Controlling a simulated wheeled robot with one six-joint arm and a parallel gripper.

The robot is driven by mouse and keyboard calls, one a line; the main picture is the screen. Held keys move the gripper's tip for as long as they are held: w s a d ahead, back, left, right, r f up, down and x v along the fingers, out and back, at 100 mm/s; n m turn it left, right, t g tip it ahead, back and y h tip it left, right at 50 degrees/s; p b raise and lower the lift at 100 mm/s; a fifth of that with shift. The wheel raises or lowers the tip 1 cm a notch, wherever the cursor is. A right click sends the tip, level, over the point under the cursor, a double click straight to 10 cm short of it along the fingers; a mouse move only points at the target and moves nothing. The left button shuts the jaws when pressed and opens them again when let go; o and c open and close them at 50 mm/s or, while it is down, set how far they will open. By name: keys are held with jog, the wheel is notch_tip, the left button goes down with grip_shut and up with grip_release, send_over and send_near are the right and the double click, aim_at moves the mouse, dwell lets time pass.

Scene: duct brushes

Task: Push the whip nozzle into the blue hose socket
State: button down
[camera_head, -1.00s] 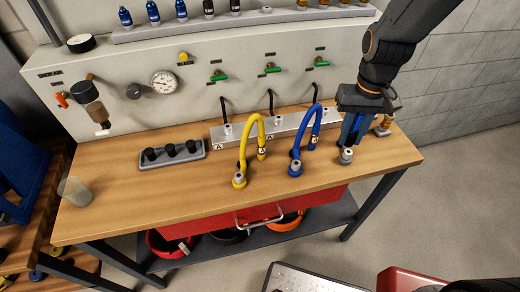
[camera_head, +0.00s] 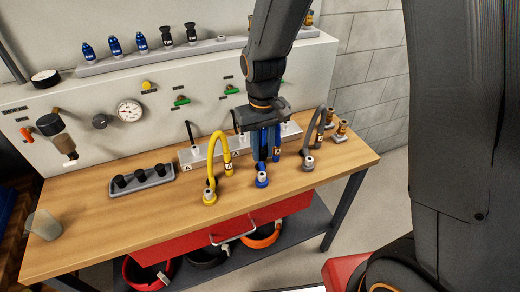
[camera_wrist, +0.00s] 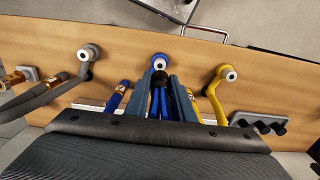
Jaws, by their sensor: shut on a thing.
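My gripper (camera_wrist: 172,95) is shut on the whip nozzle (camera_wrist: 161,98), which shows a dark end and blue strands between the fingers in the wrist view. In the head view my gripper (camera_head: 266,150) points down over the bench, close above the blue hose socket. The blue hose socket (camera_head: 262,180) faces up with a pale ring and dark hole. In the wrist view the blue hose socket (camera_wrist: 159,62) lies just beyond the nozzle's dark end. I cannot tell whether they touch. The fingers hide much of the nozzle and blue hose in the head view.
The yellow hose (camera_head: 213,165) stands left of my gripper and the grey hose (camera_head: 314,140) right of it, both close. A rack with black plugs (camera_head: 143,181) is further left. Brass fittings (camera_head: 341,131) stand at right. The wooden bench front (camera_head: 110,225) is clear.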

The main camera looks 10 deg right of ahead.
jog(key=shift+f, duration=0.15)
jog(key=shift+f+b, duration=2.4)
jog(key=shift+f, duration=0.35)
jog(key=shift+p, duration=0.7)
jog(key=shift+f, duration=0.5)
dwell(0.6)
jog(key=c, duration=1.4)
grip_release()
jog(key=shift+c, duration=0.2)
